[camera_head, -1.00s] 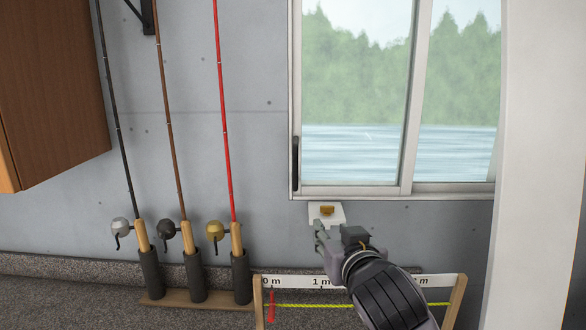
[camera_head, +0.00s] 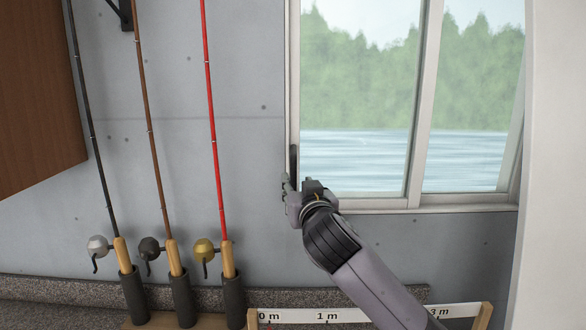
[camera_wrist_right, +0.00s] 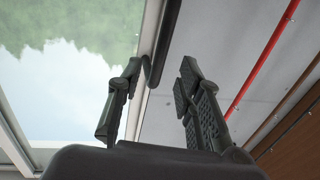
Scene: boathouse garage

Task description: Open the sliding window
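The sliding window (camera_head: 417,160) has two panes in a pale frame. A slim dark upright handle (camera_head: 294,160) is on the left edge of its left pane, which sits against the left side of the frame. My right gripper (camera_head: 289,184) is at the handle's lower end. In the right wrist view, my right gripper (camera_wrist_right: 161,68) is open, its fingers apart. The handle (camera_wrist_right: 163,45) reaches down between the fingertips, closer to the left finger; I cannot tell if they touch. My left gripper is not in view.
Fishing rods (camera_head: 212,130) stand in dark holders left of the window. A wooden cabinet (camera_head: 38,90) hangs at the upper left. A measuring board (camera_head: 300,316) stands below the window. A pale post (camera_head: 560,160) rises on the right.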

